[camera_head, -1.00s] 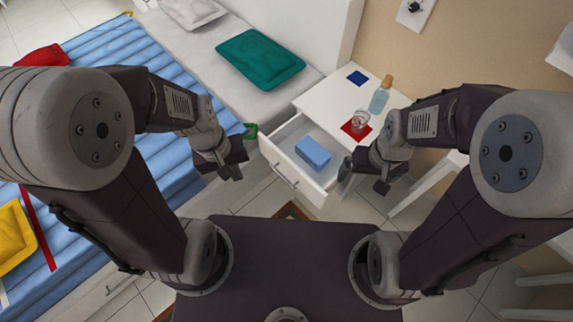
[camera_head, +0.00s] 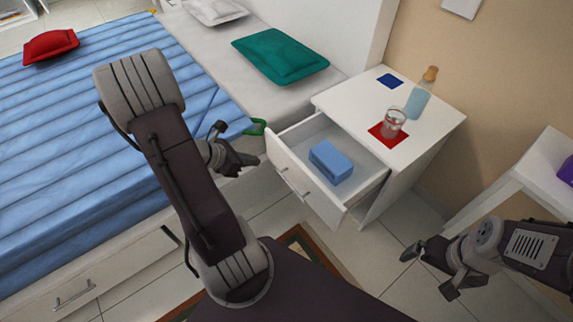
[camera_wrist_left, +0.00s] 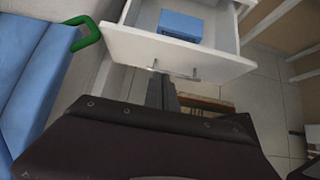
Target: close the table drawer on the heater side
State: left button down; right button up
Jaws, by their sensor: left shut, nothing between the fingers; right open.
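The table drawer (camera_head: 293,182) of the white bedside table (camera_head: 441,121) is pulled out, with a blue box (camera_head: 331,163) inside it. The drawer front also shows in the left wrist view (camera_wrist_left: 180,50), with a metal handle on it. My left gripper (camera_head: 250,160) is shut and empty, just left of the drawer front and apart from it in the head view. My right gripper (camera_head: 425,270) is open and empty, above the floor to the right of the drawer. No heater can be made out.
On the tabletop stand a glass (camera_head: 393,123) on a red mat (camera_head: 375,132), a bottle (camera_head: 420,98) and a blue square (camera_head: 390,81). The bed (camera_head: 90,130) is at left, with a green loop (camera_head: 259,127) at its edge. A white shelf (camera_head: 520,180) stands at right.

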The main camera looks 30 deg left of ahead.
aim_at(289, 158)
pick_arm(q)
jog(key=b+x, duration=0.2)
jog(key=x, duration=0.2)
jog(key=w+r+b+x, duration=0.1)
jog(key=b+x, duration=0.1)
jog(key=x, duration=0.2)
jog(key=b+x, duration=0.1)
jog(key=x, duration=0.3)
jog(key=shift+w+d+r+b, duration=0.2)
jog(key=shift+d+b, duration=0.2)
jog(key=shift+w+d, duration=0.2)
jog(key=shift+w, duration=0.3)
pick_arm(e)
jog(key=shift+f, duration=2.9)
pick_arm(q)
jog(key=shift+w+r, duration=0.1)
